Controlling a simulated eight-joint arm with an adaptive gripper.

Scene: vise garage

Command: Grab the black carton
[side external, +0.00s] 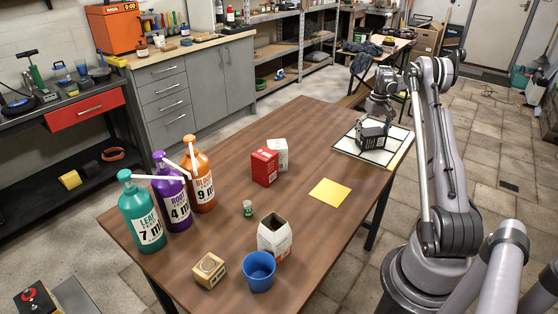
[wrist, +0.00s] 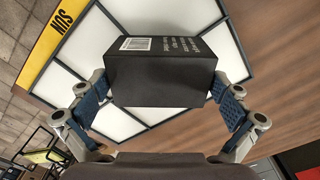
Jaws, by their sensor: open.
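The black carton (wrist: 160,78) shows in the wrist view between the two blue-padded fingers of my gripper (wrist: 160,108). It has white print and a barcode label on one face. Small gaps show between the carton and the pads, so my gripper is open around it. In the side view the black carton (side external: 371,136) is over the white panelled board (side external: 345,149) at the far right end of the table. My gripper (side external: 376,118) is directly above and around it there. I cannot tell whether the carton's underside touches the board.
A yellow sheet (side external: 330,190) lies near the board.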

